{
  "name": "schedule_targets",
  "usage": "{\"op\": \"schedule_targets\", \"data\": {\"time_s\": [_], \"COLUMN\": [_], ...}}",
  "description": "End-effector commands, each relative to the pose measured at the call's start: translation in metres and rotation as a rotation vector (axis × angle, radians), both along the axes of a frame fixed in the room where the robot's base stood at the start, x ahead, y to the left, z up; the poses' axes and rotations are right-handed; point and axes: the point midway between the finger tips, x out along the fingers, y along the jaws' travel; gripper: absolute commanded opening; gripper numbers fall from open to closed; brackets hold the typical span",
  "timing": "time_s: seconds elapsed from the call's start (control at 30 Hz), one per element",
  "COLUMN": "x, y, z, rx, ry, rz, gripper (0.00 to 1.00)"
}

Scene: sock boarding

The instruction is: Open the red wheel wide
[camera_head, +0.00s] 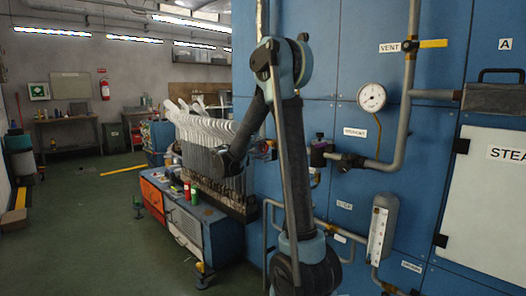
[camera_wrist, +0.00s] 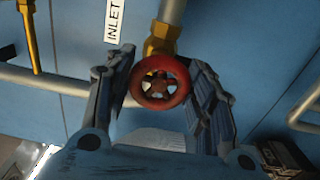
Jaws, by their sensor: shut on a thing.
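The red wheel (camera_wrist: 160,82) is a small spoked handwheel on a brass valve fitting in the wrist view. My gripper (camera_wrist: 160,85) has one finger on each side of the wheel and is shut on it. The right finger lies against the rim; a narrow gap seems to show at the left finger. In the head view my gripper (camera_head: 268,149) is by the blue panel, partly behind my arm. The wheel cannot be made out there.
An INLET label (camera_wrist: 115,20) is above left of the wheel. A brass handle (camera_wrist: 30,38) is at the far left. In the head view, a pressure gauge (camera_head: 371,97) and grey pipes are on the blue cabinet (camera_head: 320,60). A machine with white sock forms (camera_head: 205,130) stands left of my arm. The floor at left is open.

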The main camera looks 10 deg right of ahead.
Motion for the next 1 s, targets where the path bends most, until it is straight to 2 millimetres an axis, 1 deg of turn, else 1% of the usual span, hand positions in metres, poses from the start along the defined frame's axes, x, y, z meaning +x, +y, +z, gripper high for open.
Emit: {"op": "schedule_targets", "data": {"time_s": [0.03,1.0], "x": [0.0028,0.0024], "y": [0.0026,0.0033], "z": [0.0000,-0.0006], "rx": [-0.024,-0.564], "ry": [0.035,0.779], "rz": [0.007,0.008], "gripper": [0.26,0.26]}}
